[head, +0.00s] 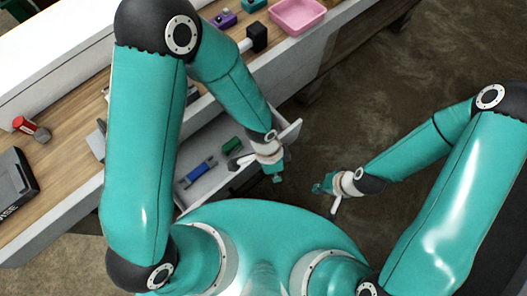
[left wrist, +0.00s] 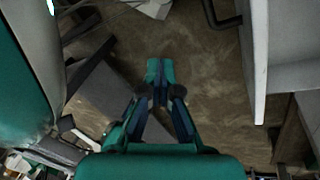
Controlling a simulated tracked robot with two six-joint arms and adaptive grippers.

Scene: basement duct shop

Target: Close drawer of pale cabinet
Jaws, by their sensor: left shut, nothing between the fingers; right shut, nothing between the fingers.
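The drawer (head: 213,160) of the pale cabinet (head: 72,222) stands open in the head view, pulled out from under the wooden top. It holds a blue item and a green item. My left gripper (head: 278,178) is shut and empty, just outside the drawer's front, and the forearm hides part of that front. In the left wrist view the shut fingertips (left wrist: 160,70) point at bare floor. A pale drawer front (left wrist: 257,60) with a dark handle (left wrist: 220,16) stands to their right, apart from them. My right gripper (head: 320,188) is shut and empty over the floor, away from the drawer.
On the wooden top (head: 62,120) are a red-capped item (head: 30,128), a dark case (head: 14,182), a pink tray (head: 297,14) and a black block (head: 257,37). The blue item (head: 200,172) and green item (head: 231,145) lie inside the drawer. The brown floor (head: 390,100) is clear.

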